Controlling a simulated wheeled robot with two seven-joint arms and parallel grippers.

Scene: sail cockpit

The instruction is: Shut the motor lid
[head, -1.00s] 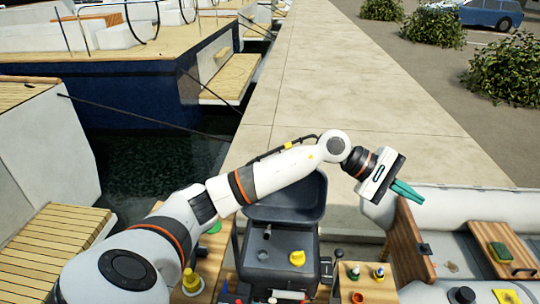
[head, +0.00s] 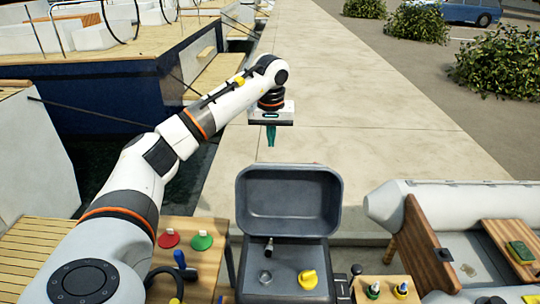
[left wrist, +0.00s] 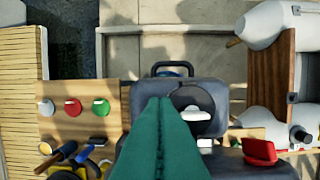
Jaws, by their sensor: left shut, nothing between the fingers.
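The motor lid (head: 288,200) is a dark grey, shallow shell. In the head view it stands raised, its hollow inside facing me, above the back of the motor housing (head: 255,292). The housing carries a yellow knob (head: 308,279) and small fittings. My left gripper (head: 271,140) is shut and empty, its green fingers pointing down. It appears beyond the lid's top edge, apart from it in the picture. In the left wrist view the shut fingers (left wrist: 160,140) hide part of the dark motor assembly (left wrist: 185,88). My right gripper is not in view.
A wooden board with red (head: 168,238) and green (head: 202,240) round pieces lies left of the motor. A wooden block with small bottles (head: 403,288) stands right. A grey inflatable boat (head: 450,200) lies further right. The stone quay (head: 340,120) behind is clear.

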